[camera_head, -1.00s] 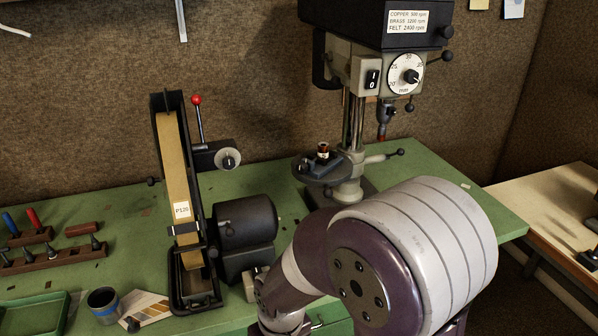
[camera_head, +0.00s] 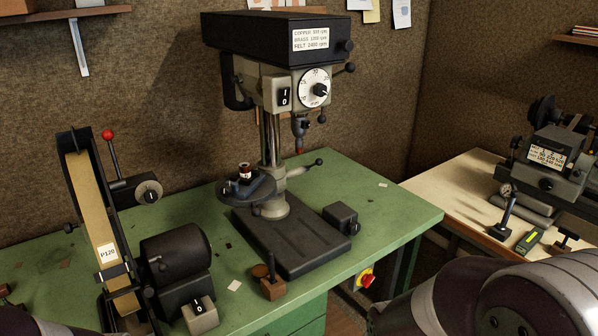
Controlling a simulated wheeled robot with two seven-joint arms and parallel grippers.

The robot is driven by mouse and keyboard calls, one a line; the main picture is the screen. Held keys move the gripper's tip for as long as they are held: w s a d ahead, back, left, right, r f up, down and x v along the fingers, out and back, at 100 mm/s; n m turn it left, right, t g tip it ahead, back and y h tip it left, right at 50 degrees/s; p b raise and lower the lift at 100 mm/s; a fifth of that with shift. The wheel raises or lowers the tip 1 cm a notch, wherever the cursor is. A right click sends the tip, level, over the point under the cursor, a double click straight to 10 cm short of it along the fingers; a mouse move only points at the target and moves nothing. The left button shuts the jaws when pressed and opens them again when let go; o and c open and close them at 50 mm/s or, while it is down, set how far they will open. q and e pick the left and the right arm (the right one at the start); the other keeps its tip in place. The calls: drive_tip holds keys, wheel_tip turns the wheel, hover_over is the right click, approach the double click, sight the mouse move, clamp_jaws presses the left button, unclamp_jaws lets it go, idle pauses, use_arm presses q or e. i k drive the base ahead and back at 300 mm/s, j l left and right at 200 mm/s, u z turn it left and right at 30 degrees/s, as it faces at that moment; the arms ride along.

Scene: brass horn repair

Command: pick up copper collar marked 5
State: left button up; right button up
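A small copper-coloured collar (camera_head: 245,171) stands on a dark block on the round table of the drill press (camera_head: 275,110). It is too small for me to read any number on it. Neither of my grippers shows in this view. Part of my arm fills the lower right corner, and a dark piece at the bottom left edge is cut off.
A belt sander (camera_head: 95,225) with a red-knobbed lever stands left of the drill press on the green bench (camera_head: 380,205). A wooden block (camera_head: 272,288) with a peg sits near the bench's front edge. A lathe-like machine (camera_head: 560,160) stands on the pale right-hand bench (camera_head: 440,195).

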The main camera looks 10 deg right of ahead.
sight(244, 168)
drive_tip(key=i+z, duration=0.1)
drive_tip(key=z, duration=0.3)
drive_tip(key=i+j+z, duration=0.1)
drive_tip(key=z, duration=0.3)
drive_tip(key=j+z, duration=0.2)
drive_tip(key=z, duration=0.2)
drive_tip(key=i+j+z, duration=0.15)
drive_tip(key=z, duration=0.25)
